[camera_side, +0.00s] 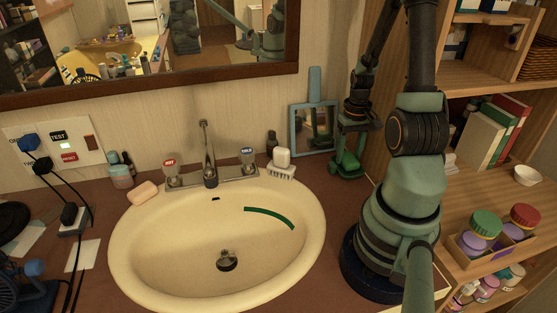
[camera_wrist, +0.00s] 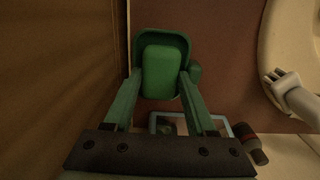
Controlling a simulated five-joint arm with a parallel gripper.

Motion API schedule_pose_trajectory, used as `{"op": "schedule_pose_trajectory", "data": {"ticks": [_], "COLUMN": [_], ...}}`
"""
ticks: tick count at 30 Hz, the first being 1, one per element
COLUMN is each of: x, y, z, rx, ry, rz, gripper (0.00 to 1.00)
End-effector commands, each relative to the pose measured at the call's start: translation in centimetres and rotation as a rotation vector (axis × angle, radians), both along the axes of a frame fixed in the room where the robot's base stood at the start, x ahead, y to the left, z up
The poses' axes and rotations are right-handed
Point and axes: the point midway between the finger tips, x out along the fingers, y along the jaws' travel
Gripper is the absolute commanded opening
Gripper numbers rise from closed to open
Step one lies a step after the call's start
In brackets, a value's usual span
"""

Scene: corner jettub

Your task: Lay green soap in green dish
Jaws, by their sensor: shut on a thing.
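The green soap (camera_wrist: 163,72) is a rounded block between the two fingers of my gripper (camera_wrist: 164,84) in the wrist view. My gripper is shut on it. The green dish (camera_wrist: 162,36) shows around and beyond the soap, and the soap lies within its outline. In the side view my gripper (camera_side: 347,150) points down at the green dish (camera_side: 345,171) on the brown counter, right of the sink. The soap is hard to separate from the green fingers and dish there. I cannot tell whether it touches the dish floor.
The cream sink (camera_side: 135,262) is left of the dish. A blue-framed mirror (camera_side: 313,104) stands behind it. A white brush with a pale block (camera_side: 282,168) and a dark bottle (camera_side: 271,141) are at the sink's back right. Wooden shelves (camera_side: 480,75) rise to the right.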

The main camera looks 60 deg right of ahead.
Motion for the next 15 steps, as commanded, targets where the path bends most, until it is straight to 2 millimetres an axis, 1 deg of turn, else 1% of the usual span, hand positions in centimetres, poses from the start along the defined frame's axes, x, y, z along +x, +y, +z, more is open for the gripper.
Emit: {"op": "schedule_pose_trajectory", "data": {"ticks": [12,13,14,15], "x": [0.01,0.01,0.01,0.02], "y": [-0.03,-0.03,-0.03,-0.02], "z": [-0.3,-0.3,-0.3,-0.3], "rx": [-0.001,-0.001,-0.001,-0.001], "ry": [-0.001,-0.001,-0.001,-0.001], "rz": [0.0,0.0,0.0,0.0], "gripper": [0.0,0.6,0.72,0.87]}}
